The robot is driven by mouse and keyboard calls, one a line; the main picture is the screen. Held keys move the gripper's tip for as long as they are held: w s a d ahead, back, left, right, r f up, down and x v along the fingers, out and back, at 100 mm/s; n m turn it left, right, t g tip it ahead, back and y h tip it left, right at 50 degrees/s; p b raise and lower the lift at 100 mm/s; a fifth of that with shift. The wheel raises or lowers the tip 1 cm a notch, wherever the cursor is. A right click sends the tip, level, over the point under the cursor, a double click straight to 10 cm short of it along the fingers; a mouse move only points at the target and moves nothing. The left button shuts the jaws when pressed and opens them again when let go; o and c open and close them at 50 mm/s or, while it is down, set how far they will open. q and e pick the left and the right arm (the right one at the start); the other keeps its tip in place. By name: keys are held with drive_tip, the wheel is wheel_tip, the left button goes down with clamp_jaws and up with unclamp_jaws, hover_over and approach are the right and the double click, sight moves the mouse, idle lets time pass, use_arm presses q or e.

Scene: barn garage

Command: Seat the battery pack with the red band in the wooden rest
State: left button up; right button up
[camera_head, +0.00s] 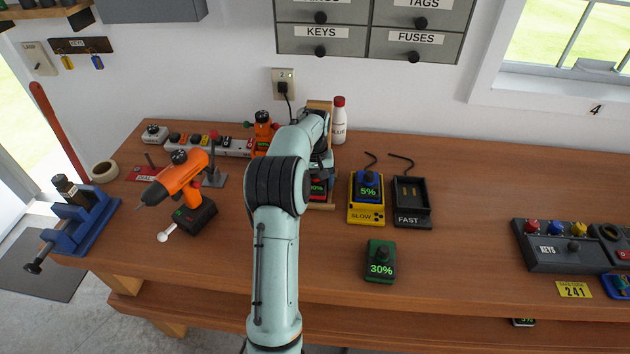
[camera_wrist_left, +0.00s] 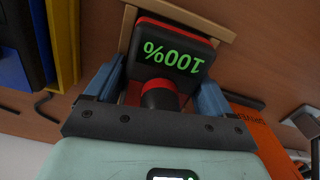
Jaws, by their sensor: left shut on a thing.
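The battery pack with the red band (camera_head: 317,187) is mostly hidden behind my left arm in the head view. In the left wrist view the pack (camera_wrist_left: 172,52) shows a green 100% upside down, with red along its edges. My left gripper (camera_wrist_left: 160,88) is shut on it, one blue finger on each side. The wooden rest (camera_head: 319,105) shows above and below the arm. In the wrist view its pale wooden rim (camera_wrist_left: 222,29) borders the pack's far end. I cannot tell whether the pack touches the bottom of the rest. My right gripper is not in view.
Right of the rest stand a yellow SLOW charger (camera_head: 366,215) holding a 5% pack and an empty black FAST charger (camera_head: 412,218). A green 30% pack (camera_head: 380,262) lies in front. An orange drill (camera_head: 180,185) is left; a white bottle (camera_head: 338,122) stands behind.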

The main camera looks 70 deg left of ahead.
use_arm(q)
drive_tip(key=shift+d+f, duration=0.35)
drive_tip(key=shift+f, duration=0.4)
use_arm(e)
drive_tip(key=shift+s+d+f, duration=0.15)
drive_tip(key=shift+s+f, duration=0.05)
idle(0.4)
use_arm(q)
drive_tip(key=o, duration=1.2)
drive_tip(key=shift+s, duration=0.1)
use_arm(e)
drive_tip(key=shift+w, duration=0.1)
use_arm(q)
drive_tip(key=shift+a+r+p, duration=0.2)
drive_tip(key=shift+r+p, duration=0.15)
drive_tip(key=shift+r, duration=0.2)
drive_tip(key=shift+a+r+p, duration=0.2)
drive_tip(key=shift+r+p, duration=0.1)
drive_tip(key=shift+r, duration=0.25)
drive_tip(key=shift+r+p, duration=0.3)
drive_tip(key=shift+r, duration=0.35)
drive_tip(key=shift+w+r+p, duration=0.25)
drive_tip(key=shift+r+p, duration=0.25)
drive_tip(key=shift+r, duration=1.25)
drive_tip(key=shift+s+r, duration=0.15)
drive_tip(key=shift+r, duration=0.95)
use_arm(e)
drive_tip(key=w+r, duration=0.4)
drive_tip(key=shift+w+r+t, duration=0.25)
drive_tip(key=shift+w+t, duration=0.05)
